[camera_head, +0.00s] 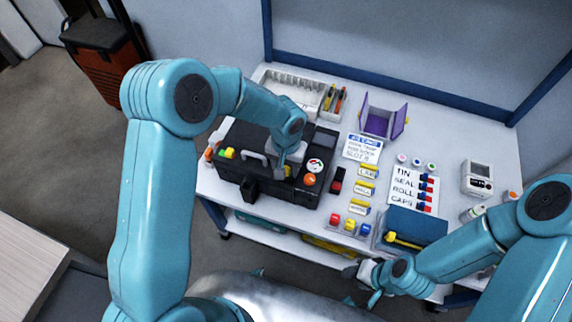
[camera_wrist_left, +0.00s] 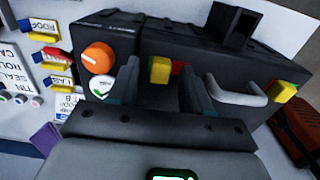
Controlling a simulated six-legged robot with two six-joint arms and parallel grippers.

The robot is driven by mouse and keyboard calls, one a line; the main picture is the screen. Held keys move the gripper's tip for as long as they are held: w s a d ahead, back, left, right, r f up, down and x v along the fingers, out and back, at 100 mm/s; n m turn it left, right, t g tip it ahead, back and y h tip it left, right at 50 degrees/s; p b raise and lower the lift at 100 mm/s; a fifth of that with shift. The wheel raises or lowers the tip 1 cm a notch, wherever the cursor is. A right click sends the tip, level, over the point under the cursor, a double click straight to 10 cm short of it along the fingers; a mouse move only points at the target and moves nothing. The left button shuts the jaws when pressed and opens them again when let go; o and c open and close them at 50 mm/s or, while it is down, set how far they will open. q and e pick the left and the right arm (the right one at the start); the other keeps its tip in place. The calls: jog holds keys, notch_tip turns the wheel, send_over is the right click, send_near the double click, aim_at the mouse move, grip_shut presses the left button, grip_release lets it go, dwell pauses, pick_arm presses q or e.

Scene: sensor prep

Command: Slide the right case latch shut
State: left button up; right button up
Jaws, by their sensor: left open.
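The black case (camera_head: 236,180) lies on the white table. Its right latch, a yellow block (camera_wrist_left: 160,70) with a bit of red beside it, sits between the orange knob and the grey handle (camera_wrist_left: 238,97). My left gripper (camera_wrist_left: 160,92) is open over the case's front, one finger on each side of the yellow latch block; contact cannot be told. In the head view the gripper (camera_head: 287,168) hides part of this latch. The left latch (camera_wrist_left: 284,91) shows yellow, green and red beyond the handle. My right gripper (camera_head: 364,283) is low at the table's front edge, away from the case.
An orange knob (camera_wrist_left: 98,56) and a round gauge (camera_wrist_left: 101,87) are close to my left gripper. Right of the case stand labelled yellow blocks (camera_head: 362,189), colored caps (camera_head: 350,226) and a blue box (camera_head: 414,225). A purple open bin (camera_head: 376,123) is behind.

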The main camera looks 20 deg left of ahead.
pick_arm(q)
grip_shut()
jog(key=shift+w+a+b, duration=0.1)
jog(key=shift+a+b, duration=0.45)
jog(key=shift+a, duration=0.75)
jog(key=shift+r, duration=0.1)
grip_release()
jog(key=shift+a, duration=0.1)
